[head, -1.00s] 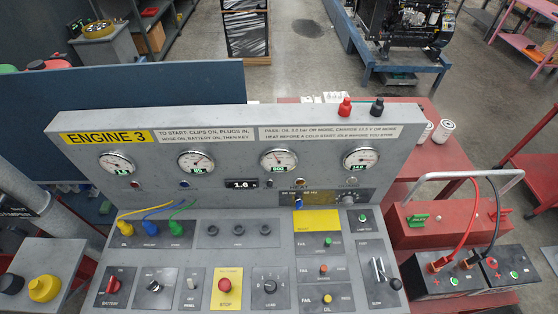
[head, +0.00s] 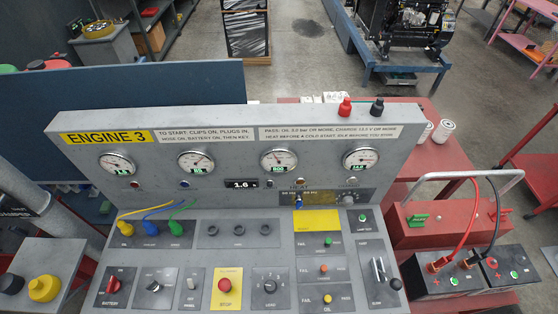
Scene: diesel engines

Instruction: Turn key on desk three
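The desk marked ENGINE 3 (head: 100,138) stands in front of me with its sloping control panel. A small blue piece that looks like the key (head: 298,201) sits upright in a dark switch plate below the gauges, right of centre. The lettering on that plate is too small to read surely, so I cannot tell the key's exact position. Neither of my grippers is in view, and nothing touches the key.
The red battery switch (head: 114,286), red stop button (head: 225,286) and yellow, blue and green plugs (head: 150,228) are on the desk. Two batteries (head: 446,276) with clips stand at right on a red bench. A blue board (head: 150,95) stands behind the desk.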

